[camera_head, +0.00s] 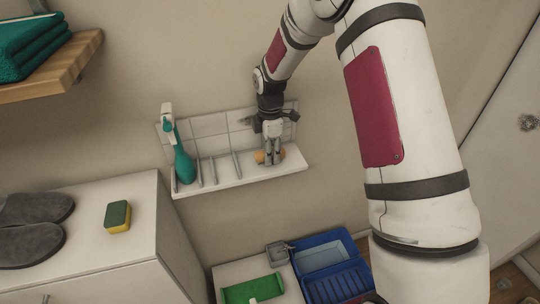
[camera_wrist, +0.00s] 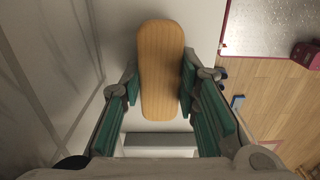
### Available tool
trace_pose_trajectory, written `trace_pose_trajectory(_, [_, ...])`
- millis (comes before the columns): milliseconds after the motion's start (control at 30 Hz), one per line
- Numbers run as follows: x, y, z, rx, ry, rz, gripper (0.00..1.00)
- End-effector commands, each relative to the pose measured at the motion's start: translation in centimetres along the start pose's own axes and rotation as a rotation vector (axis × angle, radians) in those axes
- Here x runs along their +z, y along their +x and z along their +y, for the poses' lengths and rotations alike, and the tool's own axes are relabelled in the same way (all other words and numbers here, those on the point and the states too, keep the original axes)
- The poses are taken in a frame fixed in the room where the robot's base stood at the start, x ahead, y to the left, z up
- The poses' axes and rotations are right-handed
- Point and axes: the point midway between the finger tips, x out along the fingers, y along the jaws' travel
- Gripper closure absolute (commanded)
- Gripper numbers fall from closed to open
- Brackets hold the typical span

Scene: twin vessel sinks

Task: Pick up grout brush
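The grout brush, seen as a tan wooden block with rounded ends (camera_wrist: 162,70), lies between the two fingers of my gripper (camera_wrist: 160,85) in the wrist view. The green finger pads are close along both of its long sides. I cannot tell whether they press on it. In the head view the brush (camera_head: 262,158) is on the right part of the white wall shelf (camera_head: 225,182), partly hidden by my gripper (camera_head: 272,160), which points down at it. Its bristles are not visible.
A teal spray bottle (camera_head: 184,165) stands at the shelf's left end, with upright dividers between it and my gripper. Below are a blue toolbox (camera_head: 325,262) and a green tray (camera_head: 252,290). A sponge (camera_head: 117,216) and grey slippers (camera_head: 35,230) lie on the cabinet at left.

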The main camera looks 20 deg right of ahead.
Motion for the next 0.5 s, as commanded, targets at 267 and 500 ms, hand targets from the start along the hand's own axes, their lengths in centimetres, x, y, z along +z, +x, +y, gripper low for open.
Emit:
trace_pose_trajectory(267, [0.0,0.0,0.0,0.000,0.000,0.000,0.99])
trace_pose_trajectory(500, [0.0,-1.0,0.1,0.002,0.000,0.000,0.99])
